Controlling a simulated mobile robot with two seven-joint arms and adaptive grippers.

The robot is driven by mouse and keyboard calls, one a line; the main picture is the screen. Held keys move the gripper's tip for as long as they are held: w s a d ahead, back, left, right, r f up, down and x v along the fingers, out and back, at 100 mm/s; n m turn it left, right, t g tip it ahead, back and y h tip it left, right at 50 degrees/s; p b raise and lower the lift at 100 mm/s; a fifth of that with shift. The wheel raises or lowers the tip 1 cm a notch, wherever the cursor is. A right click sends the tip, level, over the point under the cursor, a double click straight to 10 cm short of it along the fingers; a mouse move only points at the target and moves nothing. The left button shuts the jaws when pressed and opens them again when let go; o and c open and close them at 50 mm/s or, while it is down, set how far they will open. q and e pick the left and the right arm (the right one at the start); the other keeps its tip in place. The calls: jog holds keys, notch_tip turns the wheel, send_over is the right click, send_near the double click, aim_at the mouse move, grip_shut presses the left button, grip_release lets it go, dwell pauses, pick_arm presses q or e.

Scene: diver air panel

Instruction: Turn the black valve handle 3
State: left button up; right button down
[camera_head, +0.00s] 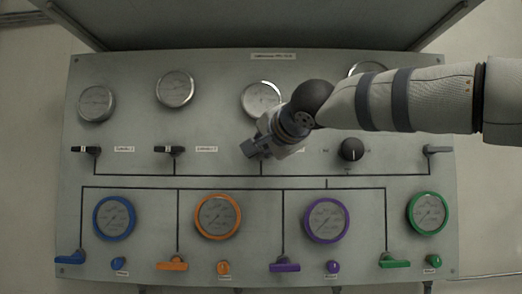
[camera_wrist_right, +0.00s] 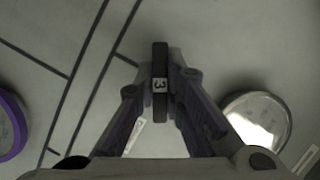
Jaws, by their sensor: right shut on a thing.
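The black valve handle 3 (camera_wrist_right: 160,85) shows in the right wrist view as a narrow dark bar with a white label reading 3. It stands between the two fingers of my right gripper (camera_wrist_right: 161,112), which are shut on it. In the head view my right gripper (camera_head: 256,151) is at the upper valve row, below the third grey gauge, and it hides most of the handle. My left gripper is in neither view.
Black handles 1 (camera_head: 85,149) and 2 (camera_head: 169,150) lie to the left in the same row. A round black knob (camera_head: 352,149) and a grey handle (camera_head: 438,149) are to the right. Below are a blue gauge (camera_head: 114,218), an orange gauge (camera_head: 218,217), a purple gauge (camera_head: 327,220) and a green gauge (camera_head: 428,212).

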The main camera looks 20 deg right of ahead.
jog(key=n+h, duration=0.1)
jog(key=n, duration=0.1)
jog(key=n+g+h, duration=0.1)
jog(key=n, duration=0.1)
jog(key=shift+g, duration=0.3)
jog(key=shift+n+g+h, duration=0.4)
jog(key=shift+n+h, duration=0.6)
jog(key=shift+n, duration=0.6)
jog(key=shift+r, duration=0.1)
jog(key=c, duration=1.7)
grip_release()
jog(key=shift+s, duration=0.1)
jog(key=v, duration=1.2)
